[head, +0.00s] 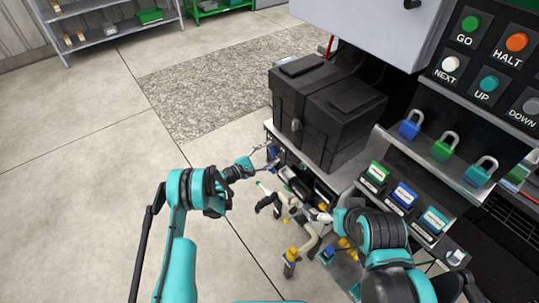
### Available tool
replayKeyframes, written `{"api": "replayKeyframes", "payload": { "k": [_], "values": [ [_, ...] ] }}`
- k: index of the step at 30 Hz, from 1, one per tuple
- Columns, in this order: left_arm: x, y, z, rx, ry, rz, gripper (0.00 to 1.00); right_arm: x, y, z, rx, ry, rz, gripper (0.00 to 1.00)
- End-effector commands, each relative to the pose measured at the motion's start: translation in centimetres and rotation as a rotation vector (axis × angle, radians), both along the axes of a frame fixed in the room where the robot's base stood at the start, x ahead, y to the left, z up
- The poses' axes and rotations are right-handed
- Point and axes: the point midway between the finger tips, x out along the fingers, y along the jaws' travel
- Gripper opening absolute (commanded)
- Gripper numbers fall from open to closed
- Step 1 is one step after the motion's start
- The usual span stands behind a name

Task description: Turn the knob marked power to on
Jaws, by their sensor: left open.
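No knob marked power can be made out in the head view. A small light knob-like part (456,257) shows at the lower right, with no label I can read. My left gripper (268,155) is open, at the left edge of the metal bench (345,180), beside the black case. Its fingers are small and partly lost against the bench parts, and I cannot tell whether they touch anything. My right gripper (316,215) is over the pipes in front of the bench. Its fingers are too small and cluttered to read.
A black case (325,110) stands on the bench. A button panel (490,60) reads GO, HALT, NEXT, UP and DOWN. Padlocks (443,145) and coloured labelled blocks (403,195) sit on ledges. Pipes (292,262) with yellow parts crowd the front. The floor at left is clear.

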Motion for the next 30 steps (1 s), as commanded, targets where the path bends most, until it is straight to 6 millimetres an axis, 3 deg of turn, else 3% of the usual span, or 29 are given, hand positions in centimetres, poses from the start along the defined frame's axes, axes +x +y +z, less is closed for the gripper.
{"api": "replayKeyframes", "payload": {
  "k": [4, 9, 10, 20, 30],
  "values": [
    [-0.01, 0.03, 0.04, 0.0, 0.0, 0.0, 0.6, 0.01, 0.0, 0.04, 0.0, 0.0, 0.0, 1.0],
    [-0.01, 0.04, 0.03, 0.0, 0.0, 0.0, 0.15, 0.01, 0.0, 0.04, 0.0, 0.0, 0.0, 1.0],
    [-0.01, 0.04, 0.03, 0.0, 0.0, 0.0, 0.1, 0.01, 0.0, 0.04, 0.0, 0.0, 0.0, 1.0],
    [-0.03, 0.04, 0.0, 0.015, -0.021, 0.0, 0.1, 0.0, 0.0, 0.03, 0.0, 0.0, 0.0, 1.0],
    [-0.09, -0.02, -0.11, 0.132, -0.182, 0.0, 0.1, 0.0, 0.0, 0.03, 0.0, 0.0, 0.0, 1.0]
  ]
}}
